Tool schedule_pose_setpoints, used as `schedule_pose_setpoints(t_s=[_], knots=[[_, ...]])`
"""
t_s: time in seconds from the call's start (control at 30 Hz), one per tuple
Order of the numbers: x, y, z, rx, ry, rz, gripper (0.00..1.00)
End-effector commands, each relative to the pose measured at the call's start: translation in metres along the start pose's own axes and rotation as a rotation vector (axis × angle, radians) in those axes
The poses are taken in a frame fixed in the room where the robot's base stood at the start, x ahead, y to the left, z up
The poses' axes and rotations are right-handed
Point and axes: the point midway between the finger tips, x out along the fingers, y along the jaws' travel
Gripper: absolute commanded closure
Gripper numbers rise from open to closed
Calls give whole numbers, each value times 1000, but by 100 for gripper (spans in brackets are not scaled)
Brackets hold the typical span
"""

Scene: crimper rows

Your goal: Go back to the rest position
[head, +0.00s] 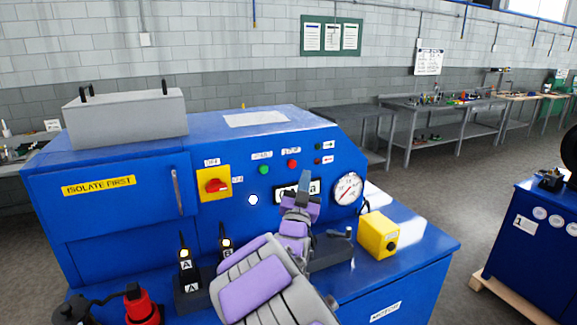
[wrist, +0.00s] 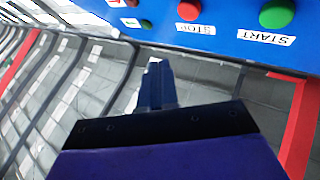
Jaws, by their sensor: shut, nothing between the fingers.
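My gripper (head: 304,182) is shut and empty. In the head view it is raised in front of the blue machine's (head: 110,225) upright panel, over the small display, and hides part of that display. My grey and purple arm reaches up to it from the bottom of the picture. In the wrist view the shut fingers (wrist: 156,84) point toward the panel's lower edge. The red STOP button (wrist: 188,10) and green START button (wrist: 277,13) show at the top there. I cannot tell the exact gap between fingertips and panel.
A red rotary switch (head: 216,186) on a yellow plate, a gauge (head: 347,189) and a yellow box (head: 378,235) are around my arm. Black handles marked A (head: 186,262) and B (head: 225,245) stand left of it. Another blue machine (head: 530,240) is at right, with open floor between.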

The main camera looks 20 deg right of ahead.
Motion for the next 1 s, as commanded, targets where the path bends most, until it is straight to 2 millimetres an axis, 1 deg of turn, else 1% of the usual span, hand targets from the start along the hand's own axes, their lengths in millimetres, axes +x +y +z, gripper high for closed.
schedule_pose_setpoints(t_s=[0.17, 0.27, 0.37, 0.47, 0.57, 0.63, 0.7, 0.77, 0.8, 0.87, 0.9, 0.97, 1.0], knots=[[0, 0, 0, 0, -2, 0, 100], [-1, 0, 2, 3, -36, 5, 100], [-5, 1, 8, 9, -131, 12, 100], [-18, 0, 21, 11, -287, 15, 100], [-40, -2, 35, 11, -471, 11, 100], [-60, -5, 42, 6, -594, 2, 100], [-84, -7, 49, 0, -723, -11, 100], [-107, -9, 51, -10, -828, -27, 100], [-124, -10, 53, -19, -902, -38, 100], [-151, -10, 53, -33, -1007, -56, 100], [-170, -10, 52, -44, -1079, -70, 100], [-201, -8, 50, -67, -1187, -94, 100], [-221, -7, 46, -83, -1255, -111, 100]])
